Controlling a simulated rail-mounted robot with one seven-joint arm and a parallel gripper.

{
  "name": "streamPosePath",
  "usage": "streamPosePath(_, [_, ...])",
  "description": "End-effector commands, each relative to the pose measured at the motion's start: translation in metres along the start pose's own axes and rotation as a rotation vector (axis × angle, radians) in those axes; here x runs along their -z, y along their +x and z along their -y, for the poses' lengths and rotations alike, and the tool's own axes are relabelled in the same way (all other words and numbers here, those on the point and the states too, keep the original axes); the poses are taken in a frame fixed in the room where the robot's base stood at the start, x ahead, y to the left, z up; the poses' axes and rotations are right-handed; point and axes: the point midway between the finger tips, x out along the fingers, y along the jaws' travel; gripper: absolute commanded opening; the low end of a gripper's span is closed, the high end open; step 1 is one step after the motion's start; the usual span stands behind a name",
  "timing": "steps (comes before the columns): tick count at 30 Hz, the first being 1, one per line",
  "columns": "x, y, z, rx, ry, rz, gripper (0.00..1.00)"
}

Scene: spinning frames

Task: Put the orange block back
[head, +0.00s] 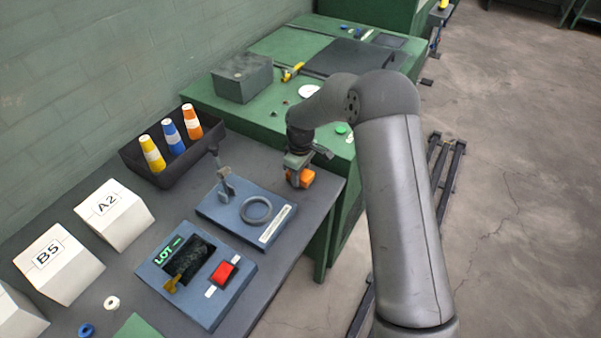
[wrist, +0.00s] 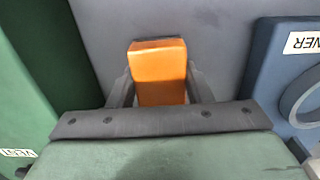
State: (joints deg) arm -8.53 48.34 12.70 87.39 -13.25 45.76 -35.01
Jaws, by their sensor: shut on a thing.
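The orange block (head: 306,178) is at the right end of the grey table, under my gripper (head: 298,172). In the wrist view the orange block (wrist: 158,72) stands between the two dark fingers of my gripper (wrist: 159,88), which are shut on it from both sides. The grey tabletop lies beyond it. I cannot tell whether the block touches the table or is held just above it.
A blue plate with a grey ring (head: 257,210) is just left of the block. A blue LOT box with a red button (head: 223,272) is nearer. A black bin (head: 146,172) holds coloured cones. White boxes (head: 114,214) stand left. A green bench (head: 240,112) adjoins behind.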

Motion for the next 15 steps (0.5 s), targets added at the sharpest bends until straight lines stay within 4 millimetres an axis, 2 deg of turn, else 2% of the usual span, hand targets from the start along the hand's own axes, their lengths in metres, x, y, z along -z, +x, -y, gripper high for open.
streamPosePath(4, [0.0, 0.0047, 0.0, 0.0, 0.0, 0.0, 0.24])
streamPosePath(5, [0.0, 0.0045, 0.0, 0.0, 0.0, 0.0, 0.48])
streamPosePath(7, [-0.0001, 0.0033, 0.0, 0.0, 0.0, 0.0, 0.67])
streamPosePath(15, [-0.0001, 0.0026, 0.0001, 0.0, 0.0, 0.0, 0.67])
